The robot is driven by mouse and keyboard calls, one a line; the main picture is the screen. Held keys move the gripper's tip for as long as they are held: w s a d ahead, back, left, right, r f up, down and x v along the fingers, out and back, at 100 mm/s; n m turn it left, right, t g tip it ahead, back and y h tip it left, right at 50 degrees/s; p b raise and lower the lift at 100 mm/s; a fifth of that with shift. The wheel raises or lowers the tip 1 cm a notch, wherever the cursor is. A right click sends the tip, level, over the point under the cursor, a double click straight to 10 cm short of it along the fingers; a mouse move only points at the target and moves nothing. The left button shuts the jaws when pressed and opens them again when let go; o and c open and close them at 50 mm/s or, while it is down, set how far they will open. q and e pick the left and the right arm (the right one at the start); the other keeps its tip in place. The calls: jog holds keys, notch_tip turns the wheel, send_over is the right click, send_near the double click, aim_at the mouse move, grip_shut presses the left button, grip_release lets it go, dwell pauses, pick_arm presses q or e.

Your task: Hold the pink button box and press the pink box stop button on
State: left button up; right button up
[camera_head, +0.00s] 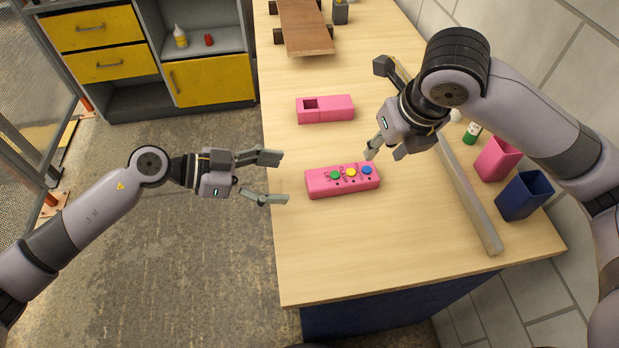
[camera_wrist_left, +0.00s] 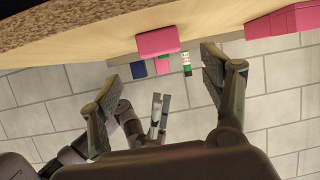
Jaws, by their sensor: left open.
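The pink button box (camera_head: 317,186) lies on the table with green, yellow and blue buttons on top; lettering by them is too small to read, so I cannot tell which is stop. Its end also shows in the left wrist view (camera_wrist_left: 157,41). My left gripper (camera_head: 275,179) is open and empty, left of the box, its fingertips pointing at it with a gap between. In the wrist view the box lies above and between the fingers. My right gripper (camera_head: 383,155) hangs near the box's upper right corner, apart from the buttons; its finger opening is unclear.
Another pink box (camera_head: 335,109) with a square opening lies farther back. A long grey bar (camera_head: 470,200) runs along the right, with a pink cup (camera_head: 497,160), a blue cup (camera_head: 524,195) and a green-banded bottle (camera_head: 472,133) behind it. The front of the table (camera_head: 370,250) is clear.

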aim_at(307, 181)
pick_arm(q)
jog(key=x, duration=0.8)
jog(key=shift+r, duration=0.1)
jog(key=shift+c, duration=0.4)
jog(key=c, duration=1.3)
pick_arm(e)
jog(key=shift+c, duration=0.3)
grip_shut()
dwell(1.5)
